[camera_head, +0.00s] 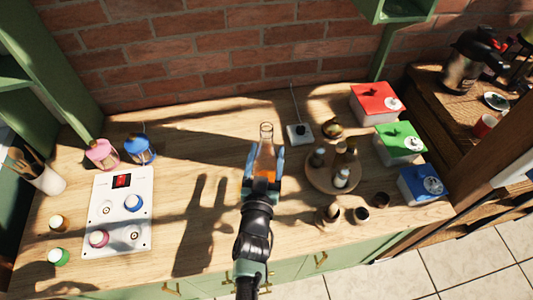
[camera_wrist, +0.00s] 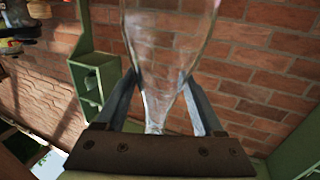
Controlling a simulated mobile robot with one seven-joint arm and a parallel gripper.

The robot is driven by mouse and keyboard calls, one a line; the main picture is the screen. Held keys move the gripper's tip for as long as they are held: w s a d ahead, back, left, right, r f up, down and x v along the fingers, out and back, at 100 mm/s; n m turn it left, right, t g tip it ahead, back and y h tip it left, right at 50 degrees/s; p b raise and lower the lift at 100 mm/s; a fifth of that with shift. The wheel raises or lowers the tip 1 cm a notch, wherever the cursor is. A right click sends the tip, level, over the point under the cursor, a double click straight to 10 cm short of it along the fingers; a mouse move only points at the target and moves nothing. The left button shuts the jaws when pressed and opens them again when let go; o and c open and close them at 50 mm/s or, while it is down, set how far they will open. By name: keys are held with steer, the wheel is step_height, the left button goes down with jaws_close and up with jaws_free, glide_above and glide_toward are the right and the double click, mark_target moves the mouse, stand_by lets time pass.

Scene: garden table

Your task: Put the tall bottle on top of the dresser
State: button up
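The tall bottle (camera_head: 265,156) is clear glass with a narrow neck and orange in its lower part. It is in the middle of the head view. My gripper (camera_head: 264,165) has a blue finger on each side of the bottle. In the wrist view the clear glass (camera_wrist: 162,60) lies between the fingers (camera_wrist: 160,85), which seem to touch its sides. I cannot tell whether its base touches the wooden top (camera_head: 200,120). That top sits on green drawers (camera_head: 285,272); I cannot tell whether this is the dresser.
A round wooden tray (camera_head: 318,184) with small bottles stands right of the bottle. Red (camera_head: 372,100), green (camera_head: 395,138) and blue (camera_head: 415,184) boxes line the right side. A white panel (camera_head: 116,215) lies at left. A brick wall (camera_head: 210,50) and green shelf (camera_head: 397,10) are behind.

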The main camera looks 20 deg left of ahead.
steer(key=o, duration=0.3)
steer(key=shift+o, duration=0.2)
steer(key=shift+r, duration=0.25)
steer(key=b+v, duration=0.1)
steer(key=v, duration=1.1)
steer(key=w+d+r+t, duration=0.1)
steer(key=w+r, duration=0.2)
steer(key=r, duration=0.6)
steer(key=w+d+r+t, duration=0.15)
steer(key=w+r, duration=0.25)
steer(key=r, duration=0.6)
steer(key=w+r+t, duration=0.2)
steer(key=w+r, duration=0.1)
steer(key=r, duration=0.6)
steer(key=s+d+r+m+t+h, duration=0.1)
steer(key=s+d+r, duration=0.2)
steer(key=r, duration=0.7)
steer(key=s+d+r+m+t+h, duration=0.1)
steer(key=s+d+r, duration=0.3)
steer(key=r, duration=0.6)
steer(key=s+d+r+m+t+h, duration=0.1)
steer(key=s+d+r+t+h, duration=0.1)
steer(key=r, duration=0.8)
steer(key=shift+s+d+r+t+h, duration=0.2)
steer(key=shift+s+d+t+h, duration=0.1)
steer(key=shift+s+d+t, duration=0.6)
